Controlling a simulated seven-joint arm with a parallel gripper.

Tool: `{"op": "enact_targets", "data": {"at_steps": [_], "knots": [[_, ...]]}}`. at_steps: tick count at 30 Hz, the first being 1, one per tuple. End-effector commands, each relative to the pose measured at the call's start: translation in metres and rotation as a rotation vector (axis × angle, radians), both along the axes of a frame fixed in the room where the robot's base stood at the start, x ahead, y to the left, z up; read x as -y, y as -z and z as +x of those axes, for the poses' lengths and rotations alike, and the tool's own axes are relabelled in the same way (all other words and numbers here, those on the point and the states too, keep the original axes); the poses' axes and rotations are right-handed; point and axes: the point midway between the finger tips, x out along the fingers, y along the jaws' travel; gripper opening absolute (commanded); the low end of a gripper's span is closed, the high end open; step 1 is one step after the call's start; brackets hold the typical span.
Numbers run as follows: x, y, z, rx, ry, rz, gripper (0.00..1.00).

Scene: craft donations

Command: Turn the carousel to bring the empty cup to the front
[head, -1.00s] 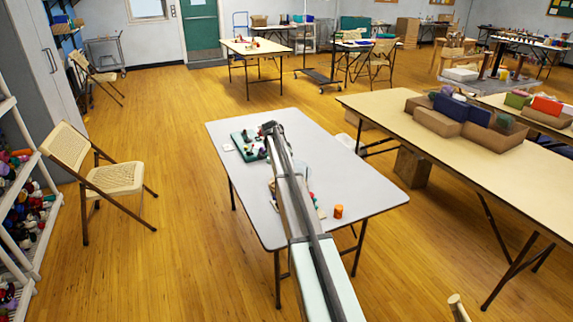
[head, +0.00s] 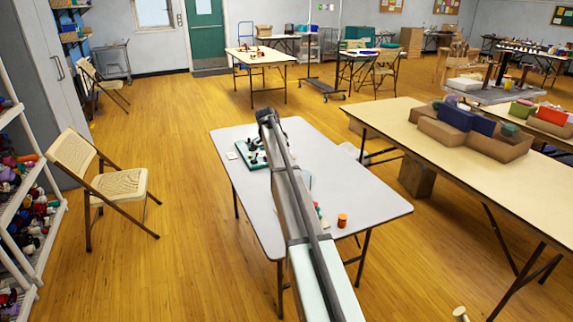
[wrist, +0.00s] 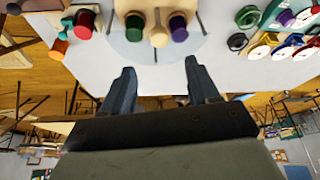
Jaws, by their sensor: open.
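The carousel shows in part at the top of the wrist view: a pale grey round disc (wrist: 196,42) on the table, carrying a light wooden block (wrist: 157,15). A green cylinder (wrist: 134,27) and a purple-topped one (wrist: 178,27) stand beside the block. The picture's top edge cuts the carousel off, and I cannot tell which part is an empty cup. In the head view my arm hides most of the carousel. My gripper (wrist: 160,78) is open, with nothing between its fingers, and appears apart from the disc.
The grey-white table (head: 350,190) holds an orange cylinder (head: 342,220) near its right side and a teal board (head: 243,148) with dark pieces at its far left. Red and green items stand near the cylinder in the wrist view. Bare tabletop lies at the front right.

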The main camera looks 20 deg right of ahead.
Motion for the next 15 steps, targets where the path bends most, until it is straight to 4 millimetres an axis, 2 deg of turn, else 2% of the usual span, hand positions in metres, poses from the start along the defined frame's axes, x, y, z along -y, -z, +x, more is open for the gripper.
{"op": "enact_targets", "data": {"at_steps": [6, 15], "knots": [[-0.009, -0.022, -0.002, 0.0, 0.0, 0.0, 0.6], [-0.011, -0.027, -0.003, -0.001, 0.0, 0.0, 0.6]]}}
